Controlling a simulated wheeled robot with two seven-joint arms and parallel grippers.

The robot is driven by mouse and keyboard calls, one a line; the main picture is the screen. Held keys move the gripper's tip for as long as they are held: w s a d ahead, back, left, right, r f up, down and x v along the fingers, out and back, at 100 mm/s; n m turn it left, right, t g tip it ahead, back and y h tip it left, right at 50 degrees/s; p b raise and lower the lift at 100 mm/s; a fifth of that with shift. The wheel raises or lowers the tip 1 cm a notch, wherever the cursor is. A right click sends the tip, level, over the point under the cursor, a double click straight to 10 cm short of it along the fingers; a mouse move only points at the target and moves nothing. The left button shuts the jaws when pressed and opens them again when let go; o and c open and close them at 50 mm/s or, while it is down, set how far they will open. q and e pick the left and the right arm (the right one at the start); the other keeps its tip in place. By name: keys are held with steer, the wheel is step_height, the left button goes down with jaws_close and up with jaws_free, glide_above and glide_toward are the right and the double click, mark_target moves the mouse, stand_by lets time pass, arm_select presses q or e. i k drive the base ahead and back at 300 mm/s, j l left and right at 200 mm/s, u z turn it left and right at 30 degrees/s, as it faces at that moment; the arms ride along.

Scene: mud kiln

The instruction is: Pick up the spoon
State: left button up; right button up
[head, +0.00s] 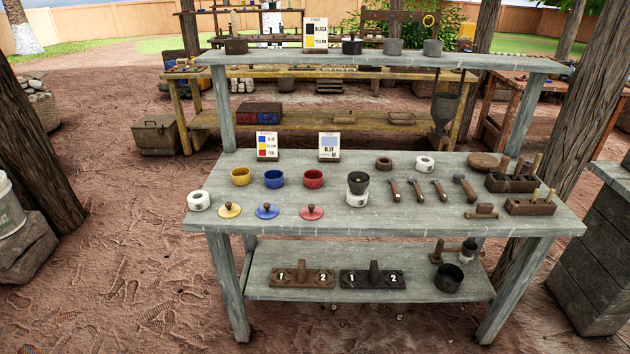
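Several small handled tools lie in a row on the grey wooden table (400,222), right of its middle. They have dark metal heads and brown handles. The leftmost tool (393,188) is slim, two similar tools (416,190) (439,189) lie to its right, and the rightmost tool (465,187) has a larger head. They are too small for me to tell which one is the spoon. Neither of my grippers is in view.
Yellow (240,177), blue (274,179) and red (313,179) pots stand left, with matching lids in front. A dark cup on a white ring (357,199) stands left of the tools. Wooden holders (530,206) stand right. The table front between lids and holders is mostly clear.

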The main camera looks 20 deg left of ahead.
mark_target(391, 180)
steer(key=i+j+z, duration=0.2)
steer(key=i, duration=0.25)
steer(key=i+j+z, duration=0.15)
steer(key=i, duration=0.3)
steer(key=i+j+z, duration=0.2)
steer(key=i, duration=0.25)
